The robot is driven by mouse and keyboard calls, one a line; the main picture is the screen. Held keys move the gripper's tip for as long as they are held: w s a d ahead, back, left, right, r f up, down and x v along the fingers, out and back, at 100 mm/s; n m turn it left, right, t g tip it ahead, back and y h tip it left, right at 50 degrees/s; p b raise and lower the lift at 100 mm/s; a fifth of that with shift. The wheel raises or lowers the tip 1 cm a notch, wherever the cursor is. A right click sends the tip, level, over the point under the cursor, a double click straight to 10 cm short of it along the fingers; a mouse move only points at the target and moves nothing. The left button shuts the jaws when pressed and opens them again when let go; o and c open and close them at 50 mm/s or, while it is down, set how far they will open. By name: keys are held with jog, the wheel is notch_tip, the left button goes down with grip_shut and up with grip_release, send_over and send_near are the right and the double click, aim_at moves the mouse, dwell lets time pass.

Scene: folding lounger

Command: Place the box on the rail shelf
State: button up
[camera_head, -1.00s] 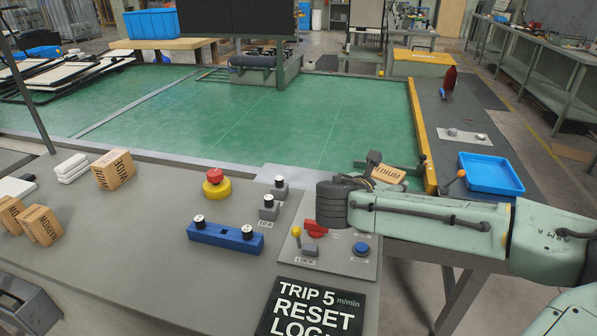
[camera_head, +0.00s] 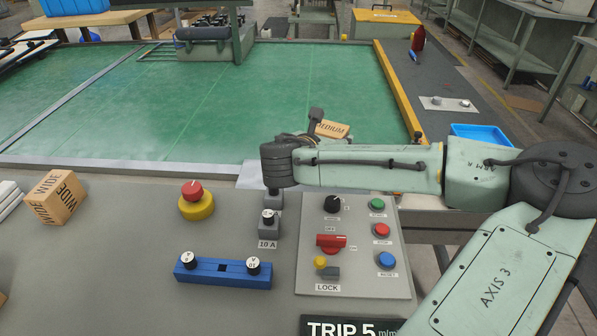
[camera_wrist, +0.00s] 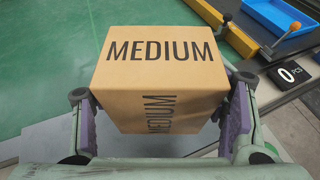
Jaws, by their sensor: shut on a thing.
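A cardboard box marked MEDIUM (camera_head: 333,129) is held by my gripper (camera_head: 316,133) near the front edge of the green bed; most of it is hidden by my arm in the head view. In the wrist view the MEDIUM box (camera_wrist: 160,45) fills the middle. My gripper (camera_wrist: 163,112) has a purple-padded finger on each side of it. The box looks level, raised above the surface below. A yellow rail (camera_head: 393,85) runs along the bed's right side, with a grey shelf (camera_head: 455,75) beyond it. I cannot tell for sure which surface is the rail shelf.
A control panel (camera_head: 352,265) with knobs and buttons is on the grey counter (camera_head: 120,285) below my arm. A red-and-yellow stop button (camera_head: 196,203), a blue bar (camera_head: 222,271) and a WIDE box (camera_head: 56,198) stand left. A blue tray (camera_head: 480,133) is right. The green bed (camera_head: 200,95) is mostly clear.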

notch_tip(320, 180, down, 10)
jog(key=shift+r+p, duration=0.15)
jog(key=shift+p, duration=0.7)
jog(key=o, duration=1.3)
jog(key=shift+c, duration=0.2)
jog(key=shift+r, duration=0.1)
jog(key=shift+s+a, duration=0.15)
jog(key=shift+s, duration=0.25)
jog(key=b+v, duration=0.2)
jog(key=v, duration=0.9)
jog(key=shift+r+b, duration=0.1)
jog(key=shift+b, duration=0.25)
